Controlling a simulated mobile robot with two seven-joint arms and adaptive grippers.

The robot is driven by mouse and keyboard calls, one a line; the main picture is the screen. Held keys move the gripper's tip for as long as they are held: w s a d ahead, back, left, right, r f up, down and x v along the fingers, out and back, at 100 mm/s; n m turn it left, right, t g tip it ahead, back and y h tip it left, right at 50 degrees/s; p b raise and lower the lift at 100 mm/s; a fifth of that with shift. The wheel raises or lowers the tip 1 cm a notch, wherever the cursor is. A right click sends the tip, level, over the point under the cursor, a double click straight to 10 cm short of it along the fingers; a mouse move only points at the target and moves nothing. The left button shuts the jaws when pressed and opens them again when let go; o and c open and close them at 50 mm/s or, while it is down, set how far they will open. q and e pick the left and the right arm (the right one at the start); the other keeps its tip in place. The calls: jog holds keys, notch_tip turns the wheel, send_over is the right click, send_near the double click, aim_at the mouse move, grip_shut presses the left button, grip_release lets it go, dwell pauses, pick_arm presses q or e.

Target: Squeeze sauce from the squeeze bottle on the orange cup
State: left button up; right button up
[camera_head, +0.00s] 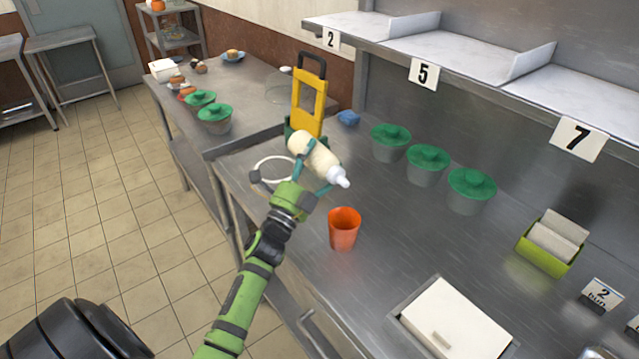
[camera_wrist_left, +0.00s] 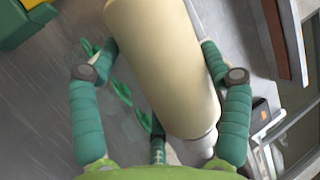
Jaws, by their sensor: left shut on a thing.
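My left gripper (camera_head: 311,172) is shut on the squeeze bottle (camera_head: 316,155), a cream bottle with a white nozzle. The bottle is held above the steel counter, tilted with its nozzle pointing down and to the right. In the left wrist view the bottle (camera_wrist_left: 165,65) lies between the green fingers (camera_wrist_left: 157,85). The orange cup (camera_head: 344,229) stands upright on the counter, below the nozzle in the head view and apart from it. My right gripper is not in view.
Several grey pots with green lids (camera_head: 428,163) stand along the back of the counter (camera_head: 400,235). A yellow stand (camera_head: 309,100) is behind the bottle. A white-lidded bin (camera_head: 455,322) is set in at the front, and a green box (camera_head: 552,245) is at the right.

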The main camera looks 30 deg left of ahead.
aim_at(333, 157)
pick_arm(q)
jog(key=d+m+h+b, duration=0.1)
jog(key=m+h+b, duration=0.2)
jog(key=m, duration=0.2)
jog(key=r+m+h+b, duration=0.1)
jog(key=m+h+b, duration=0.1)
jog(key=m+h, duration=0.2)
jog(key=s+d+m+h+b, duration=0.1)
jog(key=m+h+b, duration=0.2)
jog(key=m, duration=0.2)
jog(key=shift+d+r+m+b, duration=0.3)
jog(key=shift+r+m, duration=0.05)
jog(key=shift+m, duration=0.05)
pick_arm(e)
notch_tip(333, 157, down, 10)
pick_arm(q)
jog(key=m+h, duration=0.1)
jog(key=m, duration=0.1)
jog(key=d+m+g+h+b, duration=0.1)
jog(key=r+m+g+h+b, duration=0.1)
jog(key=m+h, duration=0.1)
jog(key=shift+s+d+r+m, duration=0.1)
jog(key=shift+s+d+m, duration=0.15)
jog(key=shift+d+m, duration=0.1)
jog(key=shift+d+r, duration=0.1)
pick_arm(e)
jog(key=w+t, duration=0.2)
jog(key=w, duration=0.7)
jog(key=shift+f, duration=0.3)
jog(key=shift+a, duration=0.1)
